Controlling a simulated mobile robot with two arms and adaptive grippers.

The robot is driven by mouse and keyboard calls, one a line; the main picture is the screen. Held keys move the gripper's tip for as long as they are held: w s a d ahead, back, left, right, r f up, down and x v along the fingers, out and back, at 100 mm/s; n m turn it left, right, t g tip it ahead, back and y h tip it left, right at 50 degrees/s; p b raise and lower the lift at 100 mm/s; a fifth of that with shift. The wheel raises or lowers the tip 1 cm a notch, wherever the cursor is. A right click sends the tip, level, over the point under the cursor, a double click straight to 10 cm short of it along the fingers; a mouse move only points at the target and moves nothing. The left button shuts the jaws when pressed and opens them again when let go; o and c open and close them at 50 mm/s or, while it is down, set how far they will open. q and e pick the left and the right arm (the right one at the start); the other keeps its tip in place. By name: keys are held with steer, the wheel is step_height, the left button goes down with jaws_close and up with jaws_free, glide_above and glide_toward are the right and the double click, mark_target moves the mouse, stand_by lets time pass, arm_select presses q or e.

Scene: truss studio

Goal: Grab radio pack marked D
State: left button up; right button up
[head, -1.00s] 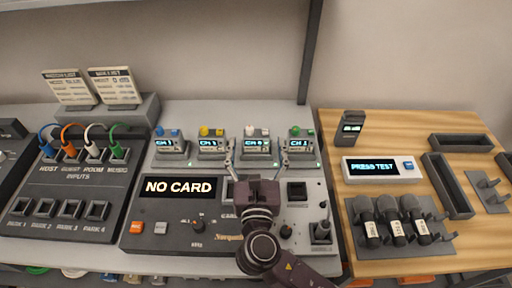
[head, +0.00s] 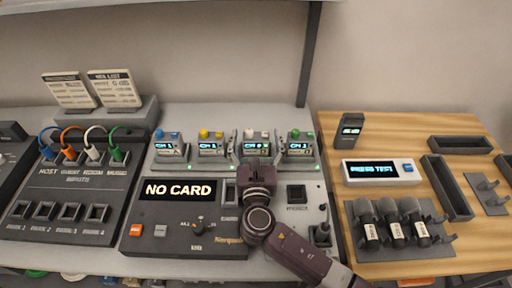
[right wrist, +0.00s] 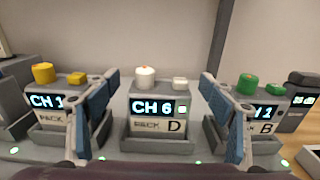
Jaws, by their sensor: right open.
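My right gripper (right wrist: 159,110) is open, with one blue-padded finger on each side of pack D and gaps between. In the head view the right gripper (head: 255,152) is in front of that pack. I see no left gripper.
A yellow-knobbed pack (right wrist: 52,103) stands left of D and the green-knobbed pack marked B (right wrist: 262,107) right of it, both close to my fingers. The NO CARD console (head: 150,228) lies in front. Microphones (head: 394,222) lie on the wooden table at right.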

steer(key=c, duration=1.8)
steer(key=shift+r, duration=0.1)
